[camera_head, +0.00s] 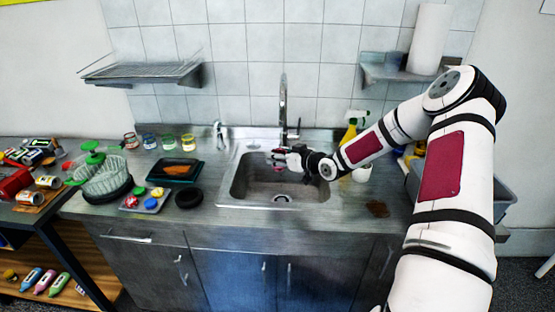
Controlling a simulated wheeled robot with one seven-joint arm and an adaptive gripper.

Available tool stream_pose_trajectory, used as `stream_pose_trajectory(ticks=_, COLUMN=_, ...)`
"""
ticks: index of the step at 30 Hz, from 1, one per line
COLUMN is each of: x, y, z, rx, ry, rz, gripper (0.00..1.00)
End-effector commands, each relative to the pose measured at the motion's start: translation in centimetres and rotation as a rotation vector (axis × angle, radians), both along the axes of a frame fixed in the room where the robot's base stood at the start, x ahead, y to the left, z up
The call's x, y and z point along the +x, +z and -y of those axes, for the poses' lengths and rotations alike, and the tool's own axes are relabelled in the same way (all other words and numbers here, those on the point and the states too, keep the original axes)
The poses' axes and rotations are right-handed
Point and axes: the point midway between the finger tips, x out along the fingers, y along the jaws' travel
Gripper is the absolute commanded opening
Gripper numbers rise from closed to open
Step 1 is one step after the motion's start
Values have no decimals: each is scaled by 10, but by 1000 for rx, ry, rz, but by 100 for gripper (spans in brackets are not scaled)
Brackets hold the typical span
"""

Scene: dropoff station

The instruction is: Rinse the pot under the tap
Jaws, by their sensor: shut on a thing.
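My gripper (275,158) is over the sink basin (238,182), just below and in front of the tap (284,108). It is shut on a small, partly hidden thing with a reddish patch (279,165). This may be the pot, but it is too small to tell. The tap is a tall metal spout rising behind the basin. No running water can be made out. The basin floor and its round drain (281,197) show below the gripper.
Left of the sink are a dark tray (172,181), a black round thing (189,198), several jars, and a ribbed container (104,180). A yellow spray bottle (350,132) and a white cup (361,173) stand right of the basin. A brown stain (377,209) marks the right counter.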

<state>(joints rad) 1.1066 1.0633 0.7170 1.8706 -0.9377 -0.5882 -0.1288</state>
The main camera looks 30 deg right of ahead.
Motion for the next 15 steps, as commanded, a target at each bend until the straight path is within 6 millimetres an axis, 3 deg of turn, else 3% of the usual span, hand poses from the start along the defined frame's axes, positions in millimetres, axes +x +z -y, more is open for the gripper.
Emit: stream_pose_trajectory(ticks=15, x=42, y=-10, z=21, rx=-1, ry=-1, rz=1, gripper=35)
